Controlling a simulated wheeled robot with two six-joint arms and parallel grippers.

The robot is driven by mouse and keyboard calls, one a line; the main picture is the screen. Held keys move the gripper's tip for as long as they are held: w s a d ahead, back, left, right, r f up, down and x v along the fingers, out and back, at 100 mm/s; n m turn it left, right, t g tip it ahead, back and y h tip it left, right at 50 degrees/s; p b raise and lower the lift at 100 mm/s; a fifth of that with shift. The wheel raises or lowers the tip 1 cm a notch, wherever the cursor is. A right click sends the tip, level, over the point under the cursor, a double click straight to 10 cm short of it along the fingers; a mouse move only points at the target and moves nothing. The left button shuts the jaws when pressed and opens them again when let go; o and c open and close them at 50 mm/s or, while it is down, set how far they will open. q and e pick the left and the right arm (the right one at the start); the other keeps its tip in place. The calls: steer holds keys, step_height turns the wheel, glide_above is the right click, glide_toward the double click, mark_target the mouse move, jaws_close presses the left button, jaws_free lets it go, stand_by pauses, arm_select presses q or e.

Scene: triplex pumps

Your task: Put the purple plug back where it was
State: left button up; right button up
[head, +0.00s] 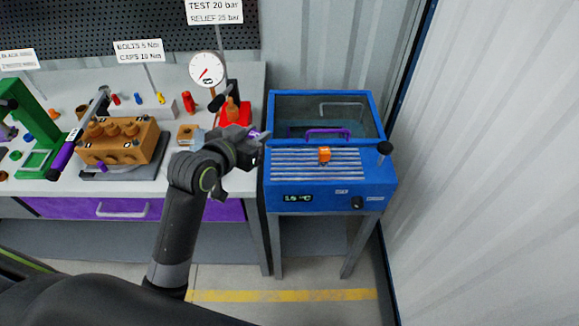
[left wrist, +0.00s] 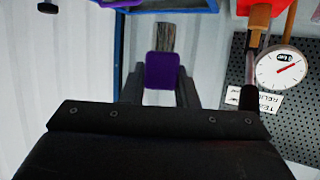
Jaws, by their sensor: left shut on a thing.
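My left gripper (head: 257,142) is shut on the purple plug (head: 254,134), above the gap between the bench's right end and the blue bath. In the left wrist view the plug (left wrist: 162,72) shows as a purple block between the fingers of the gripper (left wrist: 161,88). The brown pump block (head: 122,143) with several rounded caps stands on a dark base on the bench, left of the gripper and apart from it. A small purple piece (head: 101,167) shows low on its front. Any empty hole for the plug cannot be made out. My right gripper is not in view.
The blue bath (head: 330,188) has a purple-handled lid and an orange part (head: 324,154) on its slatted top. A red stand (head: 235,113) and a gauge (head: 207,69) stand behind my left gripper. A green press (head: 35,125) and purple-handled tool (head: 65,152) are at left.

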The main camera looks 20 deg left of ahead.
arm_select(q)
steer(key=w+d+f+n+y, duration=0.15)
steer(key=w+d, duration=0.25)
steer(key=w, duration=0.4)
step_height(320, 180, down, 10)
steer(key=shift+s+a+p, duration=0.15)
steer(key=shift+p, duration=0.3)
steer(key=shift+f, duration=0.1)
steer(key=o, duration=1)
steer(key=b+v, duration=0.1)
steer(key=v, duration=1.1)
